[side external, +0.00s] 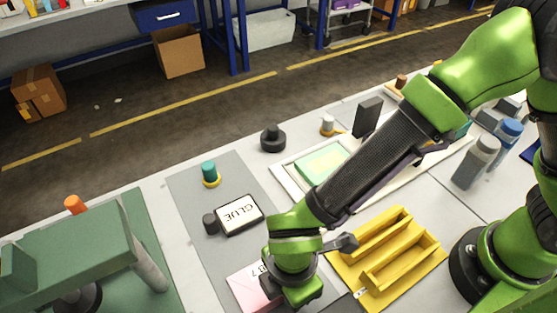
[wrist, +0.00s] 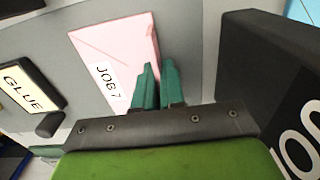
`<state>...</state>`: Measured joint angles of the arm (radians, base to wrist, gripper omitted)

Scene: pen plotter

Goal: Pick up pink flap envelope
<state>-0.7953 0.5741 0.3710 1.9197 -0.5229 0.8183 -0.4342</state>
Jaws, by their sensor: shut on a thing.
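The pink flap envelope (side external: 247,291) lies at the bottom of the side external view, partly hidden by my gripper. In the wrist view the pink flap envelope (wrist: 115,45) shows its flap crease and a white "JOB 7" label. My gripper (wrist: 159,80) has its two teal fingers close together at the envelope's right edge, shut on it. The fingertips are hidden in the side external view. I cannot tell whether the envelope is clear of the grey mat.
A GLUE pad (side external: 239,215) lies on the grey mat (side external: 190,187). A yellow slotted tray (side external: 405,265) stands right of my gripper. A dark box (wrist: 247,75) with white lettering stands close to the fingers. A green press (side external: 70,255) is at the left.

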